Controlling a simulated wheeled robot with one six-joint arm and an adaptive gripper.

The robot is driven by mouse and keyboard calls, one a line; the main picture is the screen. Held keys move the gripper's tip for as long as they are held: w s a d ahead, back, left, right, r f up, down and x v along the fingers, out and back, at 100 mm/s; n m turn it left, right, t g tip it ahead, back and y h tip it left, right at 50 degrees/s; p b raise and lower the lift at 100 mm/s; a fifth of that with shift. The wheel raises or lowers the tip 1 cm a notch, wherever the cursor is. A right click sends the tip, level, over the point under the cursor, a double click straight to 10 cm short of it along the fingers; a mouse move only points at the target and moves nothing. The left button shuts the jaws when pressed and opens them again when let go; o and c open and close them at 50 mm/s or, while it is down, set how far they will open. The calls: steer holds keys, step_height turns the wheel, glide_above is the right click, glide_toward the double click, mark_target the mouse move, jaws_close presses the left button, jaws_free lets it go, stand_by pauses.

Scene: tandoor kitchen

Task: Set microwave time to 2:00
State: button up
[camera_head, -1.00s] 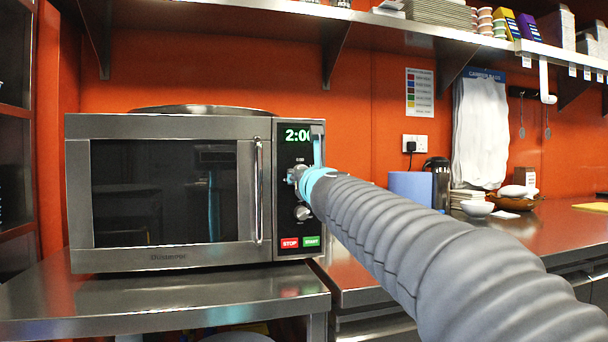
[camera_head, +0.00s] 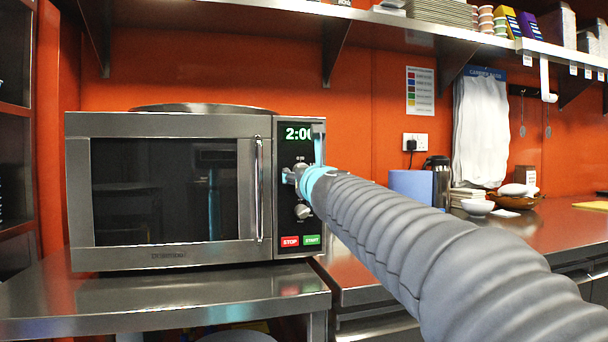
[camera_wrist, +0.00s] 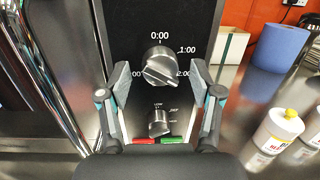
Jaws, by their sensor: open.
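The steel microwave (camera_head: 165,262) stands on a counter with its door shut. Its green display (camera_head: 297,134) reads 2:0, with the last digit partly cut off by my arm. In the wrist view the round timer knob (camera_wrist: 158,60) has marks for 0:00, 1:00 and 2:00, and its ridge slants down to the right, towards the 2:00 mark. My gripper (camera_wrist: 160,80) is open, with one finger on each side of the knob's lower part and gaps visible between. It also shows in front of the panel in the head view (camera_head: 289,178).
A lower power knob (camera_wrist: 159,122) sits under the timer knob. Red stop (camera_head: 290,241) and green start (camera_head: 312,240) buttons are below. A blue roll (camera_wrist: 282,47) and white bottles (camera_wrist: 277,130) stand on the right counter.

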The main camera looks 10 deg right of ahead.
steer(key=s+d+f, duration=0.1)
steer(key=s, duration=1)
steer(key=shift+s, duration=0.35)
steer(key=shift+f, duration=0.1)
steer(key=s+a+f+n+g+y, duration=0.1)
steer(key=s+a+f+n+g, duration=0.15)
steer(key=f+n, duration=0.45)
steer(key=s+a+f+n+g+y, duration=0.2)
steer(key=f+n+g, duration=0.1)
steer(key=f+n, duration=0.4)
steer(key=s+a+f+n+g+y, duration=0.1)
steer(key=s+a+f+n+g, duration=0.1)
steer(key=f+n, duration=0.5)
steer(key=s+d+f+n+g+h, duration=0.2)
steer(key=s+d+f+n, duration=0.4)
steer(key=s+f, duration=0.3)
steer(key=s+d+f+n+g+h, duration=0.3)
steer(key=s+d+f+n, duration=0.3)
steer(key=s+f, duration=0.3)
steer(key=shift+s+f+n+g+h, duration=0.3)
steer(key=shift+s+f+n+g, duration=0.1)
steer(key=shift+s+n+g, duration=0.3)
